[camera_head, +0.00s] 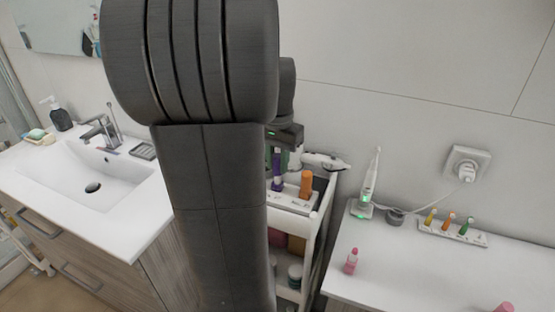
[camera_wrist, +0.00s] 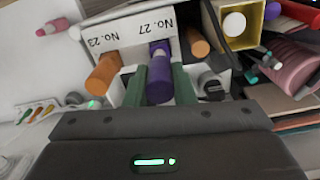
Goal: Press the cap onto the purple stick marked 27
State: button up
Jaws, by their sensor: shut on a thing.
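The purple stick (camera_wrist: 160,47) stands in a white holder (camera_wrist: 131,40), at the slot labelled No. 27 in the wrist view. The purple cap (camera_wrist: 159,80) is in line with the stick, between the green fingers of my gripper (camera_wrist: 157,85). My gripper is shut on the cap. In the head view the purple piece (camera_head: 277,182) stands upright below my gripper (camera_head: 277,158), on the cart's top level. Whether the cap is fully seated on the stick cannot be told; the joint is partly hidden by the cap and fingers.
An orange stick (camera_head: 306,183) stands beside it, at the No. 23 label in the wrist view. The white cart (camera_head: 318,225) stands between the sink counter (camera_head: 118,222) and a white table (camera_head: 430,275). A black-topped bottle (camera_wrist: 211,84) is close to the right finger.

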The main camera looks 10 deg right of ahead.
jog(key=shift+f+b, duration=0.65)
jog(key=shift+f, duration=0.7)
dwell(1.1)
jog(key=o, duration=1.5)
jog(key=shift+s+d, duration=0.1)
jog(key=shift+r, duration=0.1)
jog(key=shift+w+r+p, duration=0.2)
jog(key=shift+r+p, duration=0.65)
jog(key=shift+r, duration=0.1)
jog(key=shift+c, duration=0.3)
jog(key=shift+o, duration=0.3)
jog(key=shift+a+r+p, duration=0.25)
jog(key=shift+r+p, duration=0.2)
jog(key=shift+r, duration=0.05)
jog(key=shift+s+d+r+p, duration=0.1)
jog(key=shift+d+r+p, duration=0.05)
jog(key=shift+r+p, duration=2.25)
jog(key=shift+r, duration=0.1)
